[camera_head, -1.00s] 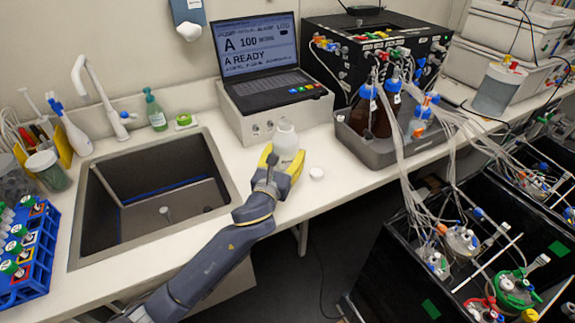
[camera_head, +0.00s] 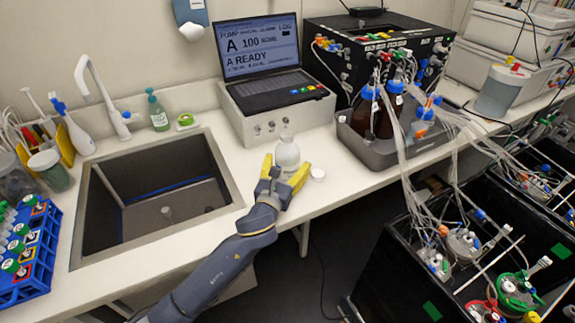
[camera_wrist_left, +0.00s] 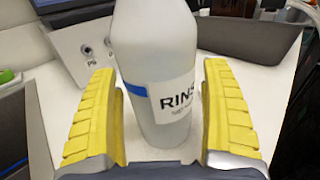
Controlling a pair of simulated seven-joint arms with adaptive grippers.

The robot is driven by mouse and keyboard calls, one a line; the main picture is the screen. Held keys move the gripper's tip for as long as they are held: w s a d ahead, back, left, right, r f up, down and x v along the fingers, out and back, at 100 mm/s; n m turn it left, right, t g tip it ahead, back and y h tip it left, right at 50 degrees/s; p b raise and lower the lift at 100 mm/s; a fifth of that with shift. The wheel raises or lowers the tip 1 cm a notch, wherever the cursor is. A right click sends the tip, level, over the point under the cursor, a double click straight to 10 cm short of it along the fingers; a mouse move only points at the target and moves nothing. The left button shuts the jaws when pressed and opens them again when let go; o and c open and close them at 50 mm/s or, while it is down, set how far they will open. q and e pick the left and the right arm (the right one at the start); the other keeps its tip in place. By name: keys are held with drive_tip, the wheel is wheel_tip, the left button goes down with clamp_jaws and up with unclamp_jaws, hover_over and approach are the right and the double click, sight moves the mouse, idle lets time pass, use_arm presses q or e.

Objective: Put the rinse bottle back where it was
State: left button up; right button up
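The rinse bottle (camera_head: 287,152) is a white translucent bottle standing upright on the counter, in front of the grey box under the laptop. In the left wrist view the bottle (camera_wrist_left: 165,70) shows a label starting "RINS" and a blue band. My left gripper (camera_head: 285,172) is open, with one yellow finger on each side of the bottle's lower front. In the wrist view small gaps show between the fingers and the bottle. My right gripper is not in view.
The sink (camera_head: 232,190) is to the left. A grey tray (camera_head: 375,155) with brown bottles is to the right. The counter's front edge is close below the gripper.

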use_arm(q)
drive_tip(key=shift+r, duration=0.2)
drive_tip(key=v, duration=1.2)
idle(0.4)
